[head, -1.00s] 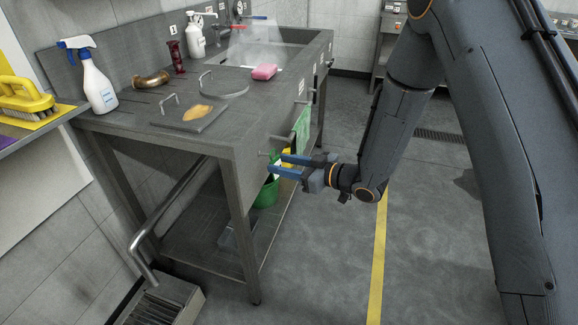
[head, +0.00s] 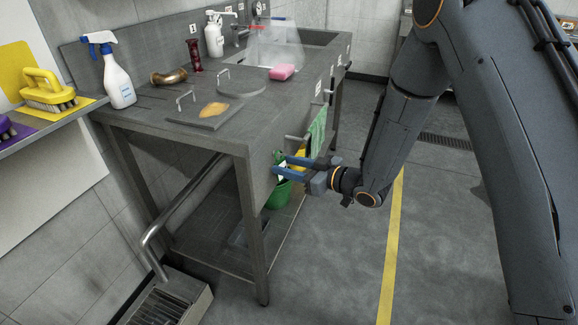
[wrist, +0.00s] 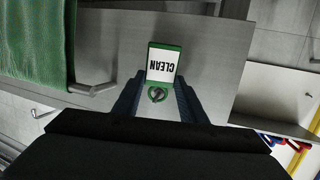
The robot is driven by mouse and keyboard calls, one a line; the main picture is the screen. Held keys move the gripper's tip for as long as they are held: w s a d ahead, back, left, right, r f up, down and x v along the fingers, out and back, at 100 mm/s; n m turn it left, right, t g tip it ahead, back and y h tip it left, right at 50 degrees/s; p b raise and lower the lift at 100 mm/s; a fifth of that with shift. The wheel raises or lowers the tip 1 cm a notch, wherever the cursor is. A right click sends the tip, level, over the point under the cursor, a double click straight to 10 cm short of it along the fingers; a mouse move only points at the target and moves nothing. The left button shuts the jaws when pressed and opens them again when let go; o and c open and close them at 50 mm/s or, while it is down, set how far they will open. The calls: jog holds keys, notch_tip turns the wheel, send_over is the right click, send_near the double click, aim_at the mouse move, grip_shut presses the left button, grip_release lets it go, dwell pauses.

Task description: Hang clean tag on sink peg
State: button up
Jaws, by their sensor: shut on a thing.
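The clean tag (wrist: 162,66) is a white card with a green border and a black word CLEAN, upside down in the wrist view. A green loop (wrist: 157,94) with a dark spot inside lies at its lower end. My gripper (head: 283,167) is shut on the tag, with a finger on each side of it, close to the sink's front panel. In the head view only a bit of the tag (head: 281,173) shows. A peg on the sink front (head: 297,138) sticks out beside the green towel (head: 316,132). I cannot tell whether any peg passes through the loop.
The steel sink table (head: 190,140) has a spray bottle (head: 118,80), a pink sponge (head: 282,72) and a round lid (head: 240,82) at its left and top. A green bucket (head: 279,194) stands underneath. The floor right of the table is clear.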

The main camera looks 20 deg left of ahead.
dwell(0.3)
jog(key=o, duration=1.1)
jog(key=s+d+r+m+t+h+p, duration=0.1)
jog(key=d+r+m+h, duration=0.2)
jog(key=d, duration=0.8)
jog(key=d+r+m+h, duration=0.1)
jog(key=d+m+h, duration=0.3)
jog(key=d, duration=0.6)
jog(key=s+d+r+m+t+h+p, duration=0.1)
jog(key=d+r+h, duration=0.1)
jog(key=d+h, duration=0.65)
jog(key=s+d+r+m+g, duration=0.1)
jog(key=s+d+m+g, duration=0.1)
jog(key=s, duration=0.5)
jog(key=s+d+r+m+g, duration=0.2)
jog(key=s+d+g, duration=0.1)
jog(key=s, duration=0.4)
jog(key=s+d+r+m+g+p, duration=0.1)
jog(key=s+d, duration=0.3)
jog(key=s, duration=0.4)
jog(key=shift+d+r+m+g+y, duration=0.15)
jog(key=shift+r+m+g+y, duration=0.15)
jog(key=shift+m+g+y, duration=0.25)
